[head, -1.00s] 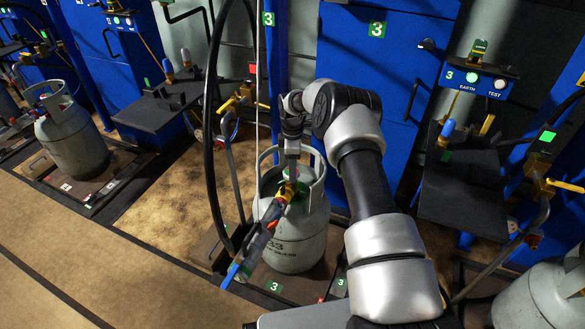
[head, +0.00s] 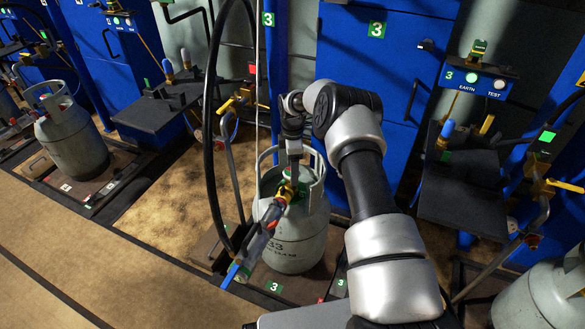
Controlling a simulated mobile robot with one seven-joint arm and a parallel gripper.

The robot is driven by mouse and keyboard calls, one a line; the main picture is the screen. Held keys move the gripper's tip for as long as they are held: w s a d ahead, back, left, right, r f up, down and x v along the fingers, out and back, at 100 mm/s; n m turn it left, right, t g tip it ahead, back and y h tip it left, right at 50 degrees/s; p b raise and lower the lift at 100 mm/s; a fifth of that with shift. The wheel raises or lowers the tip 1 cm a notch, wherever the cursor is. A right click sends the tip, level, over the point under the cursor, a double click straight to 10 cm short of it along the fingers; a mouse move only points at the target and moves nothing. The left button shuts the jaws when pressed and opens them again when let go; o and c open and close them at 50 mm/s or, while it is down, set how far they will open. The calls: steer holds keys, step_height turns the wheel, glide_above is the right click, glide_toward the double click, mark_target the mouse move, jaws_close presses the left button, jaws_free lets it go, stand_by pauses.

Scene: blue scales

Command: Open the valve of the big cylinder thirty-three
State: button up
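The big cylinder thirty-three (head: 299,246) is pale grey-green, with "33" on its body and a collar handle around its top. It stands upright on the scale platform in the middle of the head view. Its green valve (head: 298,196) shows partly inside the collar, with a brass and red hose connector (head: 284,194) at it. My gripper (head: 293,165) points down into the collar, right above the valve. It appears to touch or nearly touch the valve; its fingertips are hidden or too small to tell whether they are open or shut.
A black hose (head: 211,150) hangs left of the cylinder. A blue cabinet (head: 375,95) marked 3 stands behind. A dark shelf (head: 463,200) is at the right. Other cylinders stand at the left (head: 75,145) and lower right (head: 535,300). The front left floor is clear.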

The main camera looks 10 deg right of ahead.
step_height(320, 180, up, 17)
steer(key=p, duration=0.4)
steer(key=shift+r, duration=0.2)
steer(key=shift+r, duration=0.1)
stand_by(0.3)
steer(key=s+r+m+t, duration=0.1)
steer(key=s+r+m, duration=0.1)
steer(key=s+r, duration=0.45)
steer(key=s+a+r+m+t+h, duration=0.1)
steer(key=s+r+m, duration=0.2)
steer(key=r, duration=0.6)
steer(key=s+r+m+t, duration=0.1)
steer(key=s+r+m, duration=0.1)
steer(key=s+r, duration=0.45)
steer(key=s+r+m+t+y, duration=0.1)
steer(key=s+r+m+t, duration=0.2)
steer(key=s+m, duration=1.45)
steer(key=s+r+n+p, duration=0.3)
steer(key=r+p, duration=0.9)
steer(key=s+r+n+p, duration=0.4)
steer(key=r+p, duration=0.8)
steer(key=shift+s+d, duration=0.3)
steer(key=shift+d, duration=0.05)
